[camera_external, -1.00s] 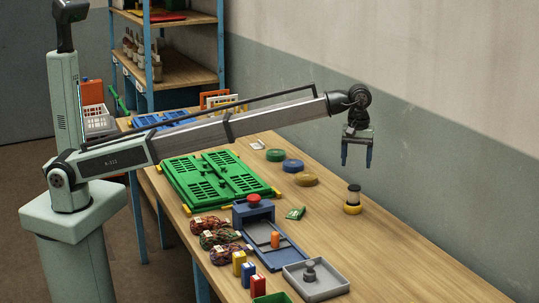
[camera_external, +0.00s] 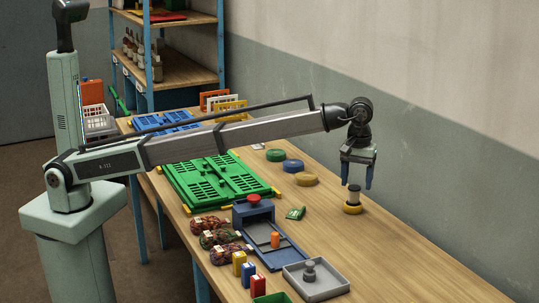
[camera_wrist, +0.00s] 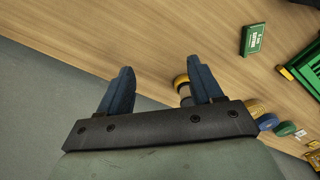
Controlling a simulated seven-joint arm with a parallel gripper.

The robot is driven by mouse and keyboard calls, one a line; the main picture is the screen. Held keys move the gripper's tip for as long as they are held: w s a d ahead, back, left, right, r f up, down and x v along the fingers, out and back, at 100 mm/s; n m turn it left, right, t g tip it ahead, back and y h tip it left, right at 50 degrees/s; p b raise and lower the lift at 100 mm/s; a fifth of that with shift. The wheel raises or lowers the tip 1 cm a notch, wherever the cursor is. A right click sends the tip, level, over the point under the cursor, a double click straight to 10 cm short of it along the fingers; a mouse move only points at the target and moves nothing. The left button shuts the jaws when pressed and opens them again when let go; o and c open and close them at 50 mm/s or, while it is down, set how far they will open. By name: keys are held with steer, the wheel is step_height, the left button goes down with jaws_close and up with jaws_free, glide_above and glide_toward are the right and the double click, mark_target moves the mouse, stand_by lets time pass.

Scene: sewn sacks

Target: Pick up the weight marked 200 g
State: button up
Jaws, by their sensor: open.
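A grey knobbed weight (camera_external: 310,271) stands in a shallow grey tray (camera_external: 336,285) at the front of the table in the external view. Its marking is too small to read. My gripper (camera_external: 357,182) is open and empty, pointing down well behind and to the right of that tray. Its fingers are just above a pale, dark-topped cylinder (camera_external: 353,197) standing on a yellow ring (camera_external: 352,209). In the wrist view my gripper (camera_wrist: 161,68) shows both fingers apart; the yellow ring (camera_wrist: 181,81) is partly hidden by the right finger. The weight is not seen there.
Green (camera_external: 275,155), blue (camera_external: 292,166) and tan (camera_external: 307,179) rings lie behind the cylinder. A blue device with a red button (camera_external: 254,199) stands left of the tray, near small coloured boxes (camera_external: 249,273).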

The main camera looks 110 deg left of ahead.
steer(key=s+d+m, duration=0.2)
steer(key=d, duration=1.7)
steer(key=n, duration=0.2)
glide_above(310, 263)
step_height(310, 263, down, 14)
steer(key=shift+f, duration=0.1)
steer(key=shift+c, duration=0.3)
jaws_close()
